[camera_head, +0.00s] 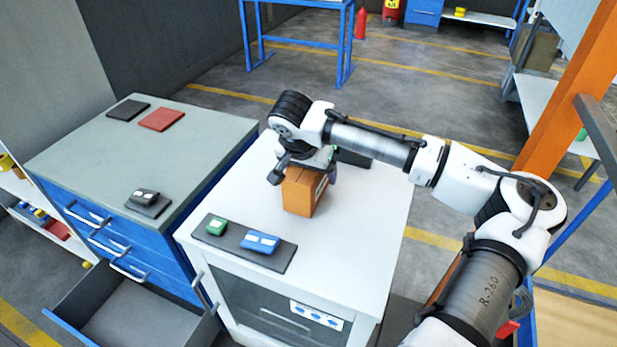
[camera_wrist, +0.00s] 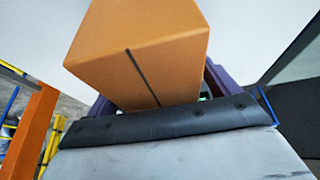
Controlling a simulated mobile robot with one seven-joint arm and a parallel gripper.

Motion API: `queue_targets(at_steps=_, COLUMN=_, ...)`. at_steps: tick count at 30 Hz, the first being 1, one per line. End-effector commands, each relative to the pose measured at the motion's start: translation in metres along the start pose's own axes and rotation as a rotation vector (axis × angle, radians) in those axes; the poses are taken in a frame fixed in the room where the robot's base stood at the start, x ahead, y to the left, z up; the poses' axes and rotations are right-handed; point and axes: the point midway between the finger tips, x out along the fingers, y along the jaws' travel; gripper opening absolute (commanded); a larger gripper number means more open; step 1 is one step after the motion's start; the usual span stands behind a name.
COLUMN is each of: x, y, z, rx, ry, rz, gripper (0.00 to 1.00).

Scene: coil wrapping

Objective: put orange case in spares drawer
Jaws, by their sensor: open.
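The orange case (camera_head: 299,192) is a box standing upright on the white cabinet top (camera_head: 365,215). It also fills the upper middle of the wrist view (camera_wrist: 140,50). My gripper (camera_head: 318,165) is at the case's upper, far side in the head view, with its jaws open. Purple finger parts show on both sides of the case in the wrist view; their tips are mostly hidden behind it, so contact cannot be told. An open, empty-looking grey drawer (camera_head: 140,318) with a blue front sticks out of the blue cabinet at lower left. No label is readable on it.
A dark mat (camera_head: 228,248) on the white cabinet holds a green item (camera_head: 216,226) and a blue item (camera_head: 261,243). The blue cabinet's grey top (camera_head: 150,155) carries a black pad, a red pad and a dark object (camera_head: 146,198). Its middle is clear.

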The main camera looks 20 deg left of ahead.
Motion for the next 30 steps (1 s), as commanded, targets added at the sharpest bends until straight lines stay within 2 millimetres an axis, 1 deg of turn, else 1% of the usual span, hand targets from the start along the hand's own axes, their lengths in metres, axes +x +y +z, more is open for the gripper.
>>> queue_targets(at_steps=22, x=0.0042, y=0.0, z=0.002, rx=-0.001, ry=0.0, rz=0.0, gripper=0.87)
queue_targets(at_steps=23, x=0.0042, y=-0.0001, z=0.002, rx=-0.001, ry=0.0, rz=0.0, gripper=0.86)
queue_targets(at_steps=30, x=0.0042, y=0.0, z=0.0019, rx=-0.001, ry=0.0, rz=0.0, gripper=0.55)
